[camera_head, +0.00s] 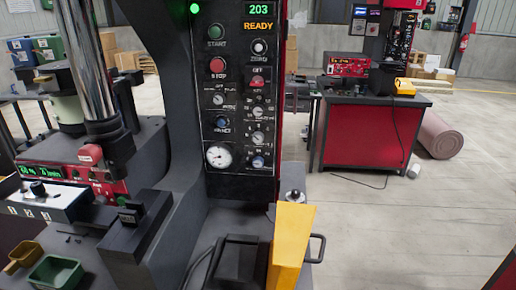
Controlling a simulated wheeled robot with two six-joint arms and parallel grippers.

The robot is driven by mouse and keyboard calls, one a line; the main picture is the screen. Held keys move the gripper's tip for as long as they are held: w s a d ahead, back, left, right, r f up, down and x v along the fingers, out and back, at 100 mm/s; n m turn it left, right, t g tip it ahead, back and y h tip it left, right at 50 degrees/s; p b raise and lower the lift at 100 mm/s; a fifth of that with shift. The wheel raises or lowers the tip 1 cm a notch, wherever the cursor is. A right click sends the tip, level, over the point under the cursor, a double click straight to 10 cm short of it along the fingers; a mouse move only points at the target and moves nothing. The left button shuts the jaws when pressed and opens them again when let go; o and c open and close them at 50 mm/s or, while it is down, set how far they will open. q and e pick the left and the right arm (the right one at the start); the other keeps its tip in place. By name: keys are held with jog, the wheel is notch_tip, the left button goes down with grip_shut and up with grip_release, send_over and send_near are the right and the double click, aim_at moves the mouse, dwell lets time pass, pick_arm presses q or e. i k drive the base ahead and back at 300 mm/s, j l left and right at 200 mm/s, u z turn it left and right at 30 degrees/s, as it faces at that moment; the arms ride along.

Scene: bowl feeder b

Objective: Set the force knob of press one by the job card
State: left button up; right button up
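The press (178,160) stands close in front of me, dark grey with a chrome ram (88,45) at left. Its black control panel (240,185) carries a display (257,17) reading 203 and READY. Below are a green START button (216,31), a red STOP button (217,65) and several small knobs, including one at the left (218,99) and some at the right (258,138). The small knob labels and settings are too small to read, so I cannot tell which is the force knob. I cannot make out a job card. Neither gripper is in view.
A yellow upright part (291,250) and a black ball-topped lever (292,196) stand below the panel. A red workbench (363,135) stands behind, with open floor at right.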

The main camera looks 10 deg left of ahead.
aim_at(258, 111)
jog(key=j+u, duration=0.1)
jog(key=u, duration=0.4)
jog(key=j+u, duration=0.1)
jog(key=u, duration=0.35)
jog(key=j+u, duration=0.1)
jog(key=u, duration=0.4)
jog(key=i+j, duration=0.2)
jog(key=j, duration=0.15)
jog(key=i+j, duration=0.2)
jog(key=j, duration=0.2)
jog(key=i+j, duration=0.2)
jog(key=j, duration=0.15)
jog(key=i+j, duration=0.2)
jog(key=j, duration=0.2)
jog(key=u, duration=0.05)
